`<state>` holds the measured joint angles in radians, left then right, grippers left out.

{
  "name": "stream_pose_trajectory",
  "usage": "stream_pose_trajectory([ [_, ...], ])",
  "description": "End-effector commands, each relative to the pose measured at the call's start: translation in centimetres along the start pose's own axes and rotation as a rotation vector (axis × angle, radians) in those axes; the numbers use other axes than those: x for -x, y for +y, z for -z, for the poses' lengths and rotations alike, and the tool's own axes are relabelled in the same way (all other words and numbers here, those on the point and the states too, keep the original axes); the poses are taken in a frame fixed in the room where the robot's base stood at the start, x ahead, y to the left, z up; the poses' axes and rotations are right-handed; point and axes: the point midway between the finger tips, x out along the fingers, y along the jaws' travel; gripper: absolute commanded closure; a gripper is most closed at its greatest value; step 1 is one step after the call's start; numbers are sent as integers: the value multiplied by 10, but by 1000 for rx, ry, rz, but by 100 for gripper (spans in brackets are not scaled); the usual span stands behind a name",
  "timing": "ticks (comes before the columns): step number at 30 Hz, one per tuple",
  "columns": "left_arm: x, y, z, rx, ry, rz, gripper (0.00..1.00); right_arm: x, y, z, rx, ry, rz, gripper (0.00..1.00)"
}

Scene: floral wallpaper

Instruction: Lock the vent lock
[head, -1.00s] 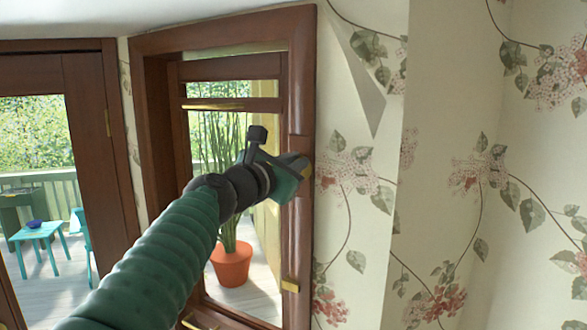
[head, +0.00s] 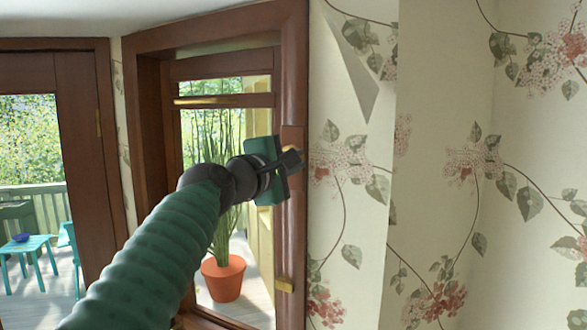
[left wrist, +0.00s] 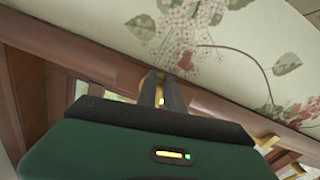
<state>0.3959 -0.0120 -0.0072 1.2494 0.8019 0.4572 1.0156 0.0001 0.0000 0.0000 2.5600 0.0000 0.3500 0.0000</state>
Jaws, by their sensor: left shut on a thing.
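The vent is a narrow brown wooden window with a glass pane (head: 225,130), set in a thick brown frame. My left gripper (head: 297,162) reaches in from the left to the right-hand upright of the frame. A small brass vent lock (head: 293,150) is there, mostly hidden by the gripper. In the left wrist view, the two dark fingers (left wrist: 162,88) are close together against the brown wood, with a bit of brass lock (left wrist: 143,88) showing beside and between them. The fingers are shut on this brass piece. The lock's exact angle is hidden. My right gripper is not in view.
A second brass fitting (head: 284,286) sits lower on the same upright. Floral wallpaper (head: 440,180) covers the wall on the right. Through the glass is a potted plant (head: 223,278).

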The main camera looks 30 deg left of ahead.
Motion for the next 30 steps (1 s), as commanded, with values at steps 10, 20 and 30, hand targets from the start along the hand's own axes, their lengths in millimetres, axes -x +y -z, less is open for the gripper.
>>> stream_pose_trajectory([
  [10, -3, -14, 1, -202, -5, 16, 100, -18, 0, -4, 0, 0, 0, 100],
  [20, -3, -15, 2, -270, -4, 18, 100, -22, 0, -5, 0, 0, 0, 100],
  [30, -3, -15, 2, -272, -4, 18, 100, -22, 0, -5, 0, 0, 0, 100],
])
